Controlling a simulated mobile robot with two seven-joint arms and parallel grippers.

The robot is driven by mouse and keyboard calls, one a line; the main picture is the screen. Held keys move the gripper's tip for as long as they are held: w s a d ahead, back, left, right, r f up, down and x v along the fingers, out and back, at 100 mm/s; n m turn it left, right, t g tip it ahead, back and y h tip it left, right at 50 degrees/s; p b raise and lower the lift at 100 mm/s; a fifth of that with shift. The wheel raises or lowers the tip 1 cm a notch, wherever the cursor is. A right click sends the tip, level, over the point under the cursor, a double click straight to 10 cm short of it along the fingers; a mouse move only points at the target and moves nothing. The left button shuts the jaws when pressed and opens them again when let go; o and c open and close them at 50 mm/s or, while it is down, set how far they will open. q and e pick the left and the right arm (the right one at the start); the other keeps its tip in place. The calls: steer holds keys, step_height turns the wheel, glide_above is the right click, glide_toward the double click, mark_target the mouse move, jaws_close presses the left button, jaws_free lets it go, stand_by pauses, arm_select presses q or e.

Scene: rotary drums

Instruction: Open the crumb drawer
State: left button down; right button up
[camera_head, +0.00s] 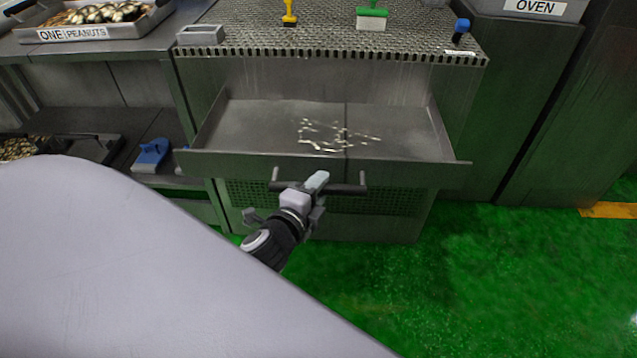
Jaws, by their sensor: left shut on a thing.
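The crumb drawer (240,165) is a wide grey metal tray under the perforated top of a metal stand. It is pulled out, and its inside shows, with some light crumbs (325,137) lying on its floor. A dark bar handle (345,189) runs along the drawer's front on two short posts. My left gripper (309,187) is shut on the handle, a little left of its middle. My right gripper is not in view.
The perforated top (320,35) carries a yellow tool (289,13), a green tool (372,14) and a blue-capped thing (461,30). A shelf at left holds a peanuts tray (90,33) and a blue scoop (151,155). The green floor (500,280) at right is clear.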

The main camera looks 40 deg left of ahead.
arm_select(q)
steer(key=c, duration=0.9)
jaws_free()
steer(key=v, duration=0.7)
